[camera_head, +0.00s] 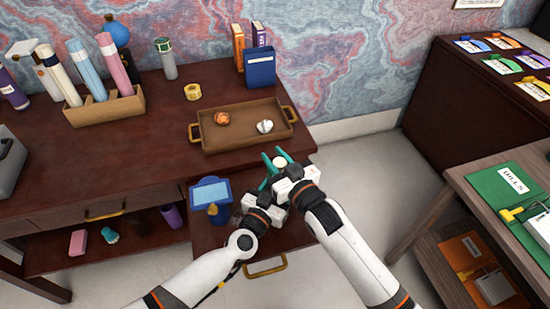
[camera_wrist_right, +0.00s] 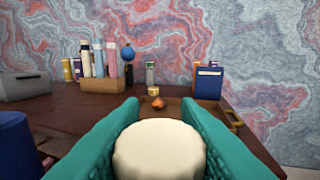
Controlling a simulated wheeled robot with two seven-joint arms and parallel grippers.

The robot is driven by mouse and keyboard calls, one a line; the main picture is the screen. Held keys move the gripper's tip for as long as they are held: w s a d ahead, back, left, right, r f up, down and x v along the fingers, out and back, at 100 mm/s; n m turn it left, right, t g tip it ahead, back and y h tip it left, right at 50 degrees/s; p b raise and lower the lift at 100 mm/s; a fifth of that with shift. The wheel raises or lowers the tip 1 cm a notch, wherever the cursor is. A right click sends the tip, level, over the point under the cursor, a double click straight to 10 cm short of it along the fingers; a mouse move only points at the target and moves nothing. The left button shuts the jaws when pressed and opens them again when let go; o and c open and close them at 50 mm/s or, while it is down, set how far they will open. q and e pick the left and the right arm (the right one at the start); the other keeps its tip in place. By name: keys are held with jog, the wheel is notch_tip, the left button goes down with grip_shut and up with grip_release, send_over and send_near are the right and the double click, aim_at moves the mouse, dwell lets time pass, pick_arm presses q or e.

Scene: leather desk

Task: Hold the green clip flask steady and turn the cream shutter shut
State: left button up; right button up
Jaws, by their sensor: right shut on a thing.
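The cream shutter (camera_head: 281,163) is a pale round cap between the teal fingers of my right gripper (camera_head: 279,157). In the right wrist view the cream shutter (camera_wrist_right: 160,152) fills the space between the two teal fingers, which touch its sides. My right gripper is shut on it. My left gripper (camera_head: 265,185) is close beside and below the right one, mostly covered by the wrists; I cannot see its jaws clearly. The green clip flask's body is not visible under the shutter; the grippers hide that area.
A wooden tray (camera_head: 205,147) with an orange and a white lump lies on the desk (camera_head: 150,165) just beyond the grippers. A blue-screened device (camera_head: 211,192) stands left of them.

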dwell(0.3)
jog(key=o, duration=1)
jog(key=v, duration=1.2)
jog(key=shift+s, duration=0.1)
jog(key=shift+a, duration=0.1)
pick_arm(q)
jog(key=o, duration=1.1)
jog(key=shift+o, duration=0.2)
